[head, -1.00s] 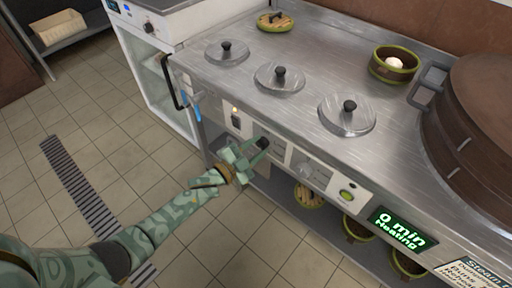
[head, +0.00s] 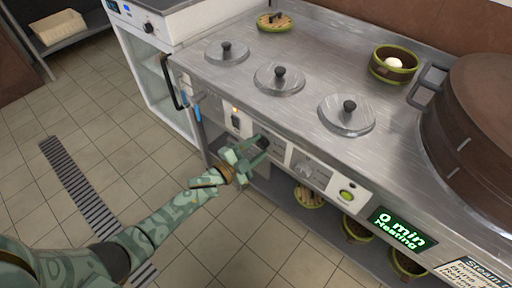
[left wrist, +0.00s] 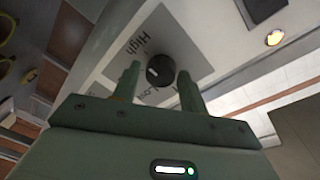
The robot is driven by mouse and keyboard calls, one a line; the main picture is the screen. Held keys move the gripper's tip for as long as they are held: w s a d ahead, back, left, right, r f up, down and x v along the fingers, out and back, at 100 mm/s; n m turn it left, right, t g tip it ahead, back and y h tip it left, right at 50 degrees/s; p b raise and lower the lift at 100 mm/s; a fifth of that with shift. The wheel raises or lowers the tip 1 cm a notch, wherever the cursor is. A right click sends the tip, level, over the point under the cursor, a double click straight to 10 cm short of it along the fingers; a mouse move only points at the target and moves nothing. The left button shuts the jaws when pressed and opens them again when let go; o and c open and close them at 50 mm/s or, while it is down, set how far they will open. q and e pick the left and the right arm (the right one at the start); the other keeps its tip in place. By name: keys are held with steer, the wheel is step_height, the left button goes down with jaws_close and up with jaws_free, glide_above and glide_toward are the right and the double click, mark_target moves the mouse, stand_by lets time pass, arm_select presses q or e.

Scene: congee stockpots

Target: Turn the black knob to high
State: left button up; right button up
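The black knob (left wrist: 160,70) shows in the left wrist view on a grey label plate (left wrist: 150,45) with the word "High" and a partly hidden second word. A light mark shows on the knob's face. My left gripper (left wrist: 160,85) is open, with one finger on each side of the knob in that view. I cannot tell whether the fingers touch it. In the head view my left gripper (head: 254,153) is at the front panel of the steel counter (head: 310,150), and it hides the knob there. My right gripper is not in view.
A silver knob (head: 308,172), a lit green button (head: 347,196) and a display reading "0 min Heating" (head: 397,230) sit to the right on the panel. Round lids (head: 280,78) and a big brown steamer (head: 475,130) are on top. The tiled floor is clear.

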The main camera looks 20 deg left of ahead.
arm_select(q)
steer(key=shift+o, duration=0.5)
steer(key=shift+s+a+r, duration=0.1)
steer(key=shift+s+a, duration=0.05)
steer(key=shift+s, duration=0.15)
steer(key=p+v, duration=0.4)
steer(key=v, duration=1.1)
steer(key=shift+s, duration=0.25)
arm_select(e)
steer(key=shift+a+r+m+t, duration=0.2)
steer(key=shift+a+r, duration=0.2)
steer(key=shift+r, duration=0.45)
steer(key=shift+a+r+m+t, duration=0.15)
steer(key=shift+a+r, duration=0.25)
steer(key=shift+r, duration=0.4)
arm_select(q)
steer(key=shift+a, duration=0.15)
